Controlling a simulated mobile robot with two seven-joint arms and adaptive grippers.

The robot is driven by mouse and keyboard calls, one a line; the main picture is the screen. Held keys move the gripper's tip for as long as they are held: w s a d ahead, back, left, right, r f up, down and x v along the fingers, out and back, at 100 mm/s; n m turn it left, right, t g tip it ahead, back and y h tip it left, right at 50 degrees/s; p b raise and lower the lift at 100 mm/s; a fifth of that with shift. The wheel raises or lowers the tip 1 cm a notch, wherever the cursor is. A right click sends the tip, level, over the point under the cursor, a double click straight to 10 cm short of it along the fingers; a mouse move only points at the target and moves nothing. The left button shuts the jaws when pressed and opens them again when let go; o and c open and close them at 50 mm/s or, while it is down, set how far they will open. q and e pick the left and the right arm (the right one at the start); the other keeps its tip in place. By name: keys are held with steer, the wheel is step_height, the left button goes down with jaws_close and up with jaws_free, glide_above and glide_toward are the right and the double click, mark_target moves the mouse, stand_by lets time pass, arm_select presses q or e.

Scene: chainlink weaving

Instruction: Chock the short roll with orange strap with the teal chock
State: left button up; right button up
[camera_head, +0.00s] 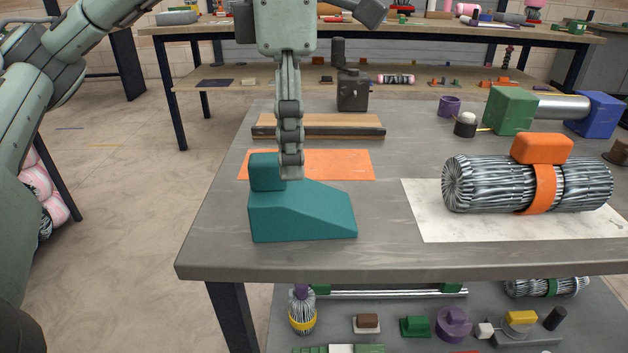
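The teal chock (300,213), a wedge with a raised block at its left end, sits near the table's front left corner. Its slope falls to the right. The short roll with orange strap (477,184) lies on a white sheet at the right, its grey-black bundle crossed by an orange strap (541,187) with an orange block on top. My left gripper (290,172) points down at the right side of the chock's raised block. I see its fingers edge-on, so the gap between them and any grip are hidden. My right gripper is not in view.
The white sheet (428,222) has bare room left of the roll. An orange sheet (340,165) and a wooden board (330,122) lie behind the chock. A green-and-blue-ended bar (560,107) stands at the back right. The table's front edge (400,267) is close.

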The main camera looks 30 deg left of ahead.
mark_target(290, 187)
arm_select(q)
steer(key=f, duration=0.1)
steer(key=f+b, duration=0.1)
steer(key=f, duration=0.1)
steer(key=shift+s, duration=0.3)
step_height(290, 187, down, 3)
steer(key=shift+s+f+b, duration=0.15)
steer(key=shift+b, duration=0.25)
steer(key=shift+f, duration=0.5)
steer(key=c, duration=1.6)
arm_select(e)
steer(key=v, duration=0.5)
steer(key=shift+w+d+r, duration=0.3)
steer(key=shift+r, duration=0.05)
